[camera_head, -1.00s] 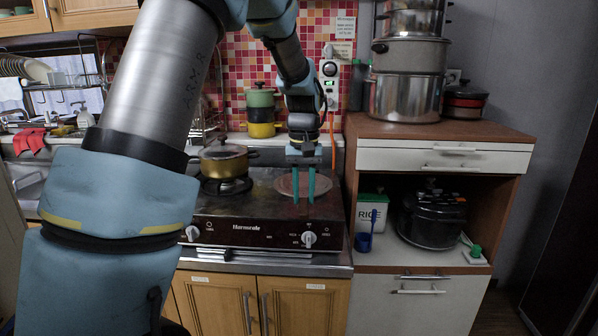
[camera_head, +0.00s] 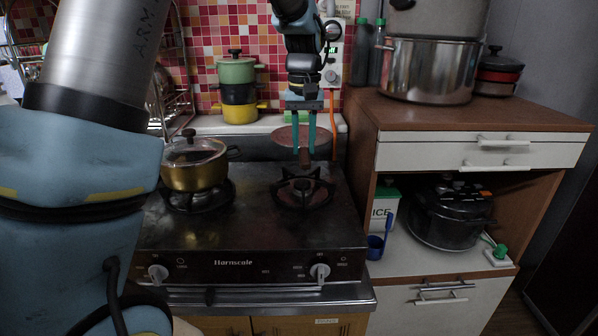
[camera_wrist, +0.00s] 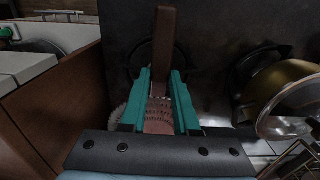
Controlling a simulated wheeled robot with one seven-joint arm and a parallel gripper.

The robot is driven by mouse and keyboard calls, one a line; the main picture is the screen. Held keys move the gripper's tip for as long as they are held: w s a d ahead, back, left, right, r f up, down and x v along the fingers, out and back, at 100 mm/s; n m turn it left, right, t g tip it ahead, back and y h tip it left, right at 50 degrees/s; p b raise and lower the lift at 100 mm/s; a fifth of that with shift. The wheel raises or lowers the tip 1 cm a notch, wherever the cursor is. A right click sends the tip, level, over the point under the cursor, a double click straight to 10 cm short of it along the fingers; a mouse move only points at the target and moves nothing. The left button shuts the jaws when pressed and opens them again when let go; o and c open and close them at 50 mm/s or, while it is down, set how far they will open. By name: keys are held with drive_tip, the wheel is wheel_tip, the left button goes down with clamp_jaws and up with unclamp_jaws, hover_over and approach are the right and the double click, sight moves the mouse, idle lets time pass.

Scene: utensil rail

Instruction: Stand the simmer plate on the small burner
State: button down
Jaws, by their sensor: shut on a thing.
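The simmer plate (camera_head: 284,135) is a thin reddish-brown disc with a straight handle (camera_wrist: 165,45). My gripper (camera_head: 304,150) is shut on it, with teal fingers on both sides near where handle and disc meet in the wrist view (camera_wrist: 161,78). In the head view the plate shows above and behind the small burner (camera_head: 303,190), apart from its grate, with the handle toward the front. The small burner is the right one on the stove and its black grate is bare. My fingers hide part of the plate.
A gold pot (camera_head: 193,165) with a glass lid stands on the left burner. Stacked green, black and yellow pots (camera_head: 238,85) stand behind the stove (camera_head: 250,235). A wooden cabinet (camera_head: 420,115) with large steel pots rises on the right. The stove's front top is clear.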

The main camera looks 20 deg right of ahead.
drive_tip(key=p, duration=0.2)
hover_over(303, 192)
wheel_tip(303, 192, down, 8)
drive_tip(key=shift+f, duration=0.15)
drive_tip(key=shift+f+b, duration=0.5)
drive_tip(key=shift+f, duration=0.15)
drive_tip(key=c, duration=0.7)
unclamp_jaws()
drive_tip(key=shift+o, duration=0.2)
